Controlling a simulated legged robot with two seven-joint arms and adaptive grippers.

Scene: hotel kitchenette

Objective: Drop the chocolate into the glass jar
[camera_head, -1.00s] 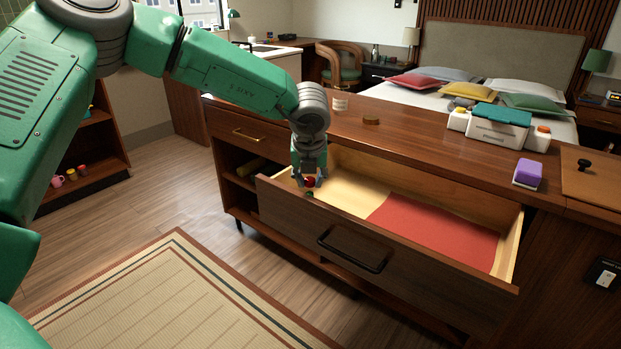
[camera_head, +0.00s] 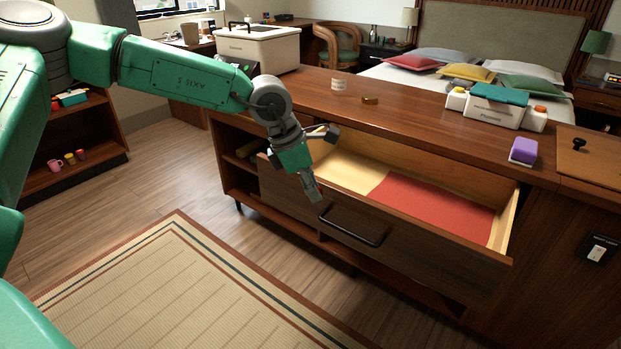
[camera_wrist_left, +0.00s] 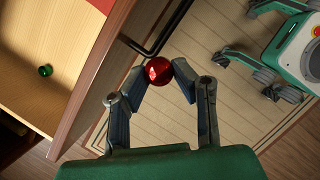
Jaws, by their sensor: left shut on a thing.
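The chocolate is a shiny red ball (camera_wrist_left: 159,70) held between the two fingertips of my left gripper (camera_wrist_left: 160,76) in the left wrist view. In the head view my left gripper (camera_head: 313,190) is tilted down at the front wall of the open drawer, and the chocolate is hidden there. A small clear and whitish jar (camera_head: 338,84), which looks like the glass jar, stands upright on the counter behind the drawer. A round brown lid (camera_head: 370,100) lies to its right. My right gripper is not in view.
The open drawer (camera_head: 440,258) has a red lining, and a green ball (camera_wrist_left: 45,70) lies inside it. Counter space around the jar is clear.

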